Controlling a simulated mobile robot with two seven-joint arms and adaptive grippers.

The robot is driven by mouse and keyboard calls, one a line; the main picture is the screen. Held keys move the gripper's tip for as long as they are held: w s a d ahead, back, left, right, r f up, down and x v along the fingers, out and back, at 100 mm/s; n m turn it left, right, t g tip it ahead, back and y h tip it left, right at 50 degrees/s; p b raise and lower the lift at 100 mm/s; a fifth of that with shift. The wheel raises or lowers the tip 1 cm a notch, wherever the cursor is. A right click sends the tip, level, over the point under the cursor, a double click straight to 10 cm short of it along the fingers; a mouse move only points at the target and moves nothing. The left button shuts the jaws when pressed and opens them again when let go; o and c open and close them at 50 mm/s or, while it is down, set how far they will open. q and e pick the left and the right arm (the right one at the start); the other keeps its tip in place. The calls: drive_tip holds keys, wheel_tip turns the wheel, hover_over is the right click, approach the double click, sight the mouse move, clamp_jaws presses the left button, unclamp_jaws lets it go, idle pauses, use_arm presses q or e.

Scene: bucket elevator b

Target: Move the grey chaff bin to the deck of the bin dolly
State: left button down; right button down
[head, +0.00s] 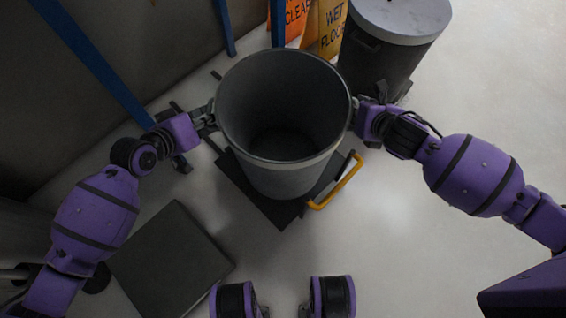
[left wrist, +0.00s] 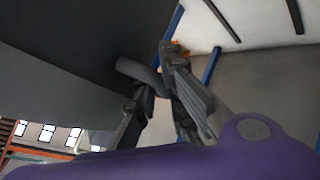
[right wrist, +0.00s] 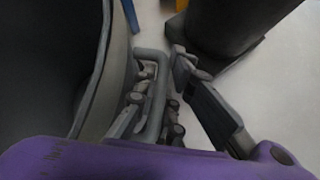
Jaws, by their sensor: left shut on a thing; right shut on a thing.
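The grey chaff bin (head: 286,175) is upright and open-topped in the middle of the head view. It is over the dark deck of the bin dolly (head: 268,208), which has a yellow handle (head: 336,181). I cannot tell whether the bin's base touches the deck. My left gripper (head: 207,118) is shut on the bin's left side handle (left wrist: 138,74). My right gripper (head: 358,113) is shut on the right side handle (right wrist: 155,100). The bin's inside looks empty, and it hides much of the deck.
A lidded grey bin (head: 388,60) stands behind at the right, close to my right gripper. Blue posts (head: 224,25) are at the back left. A dark flat plate (head: 172,262) lies at front left. The right floor is clear.

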use_arm(q)
drive_tip(key=c, duration=2.2)
unclamp_jaws()
drive_tip(key=shift+s+d+f, duration=0.1)
drive_tip(key=shift+d+f, duration=0.1)
drive_tip(key=shift+d, duration=0.1)
use_arm(e)
drive_tip(key=c, duration=2.2)
unclamp_jaws()
drive_tip(key=shift+a+f, duration=0.2)
drive_tip(key=shift+a, duration=0.1)
use_arm(q)
drive_tip(key=o, duration=0.4)
drive_tip(key=shift+a+r, duration=0.1)
use_arm(e)
drive_tip(key=o, duration=0.4)
drive_tip(key=shift+r, duration=0.15)
drive_tip(key=shift+d, duration=0.15)
use_arm(q)
drive_tip(key=shift+a, duration=0.1)
drive_tip(key=shift+s+a+r, duration=0.2)
drive_tip(key=shift+s+a, duration=0.1)
use_arm(e)
drive_tip(key=shift+s+d, duration=0.1)
use_arm(q)
drive_tip(key=v, duration=1.1)
use_arm(e)
drive_tip(key=v, duration=1.1)
drive_tip(key=shift+s+r, duration=0.25)
drive_tip(key=shift+s, duration=0.05)
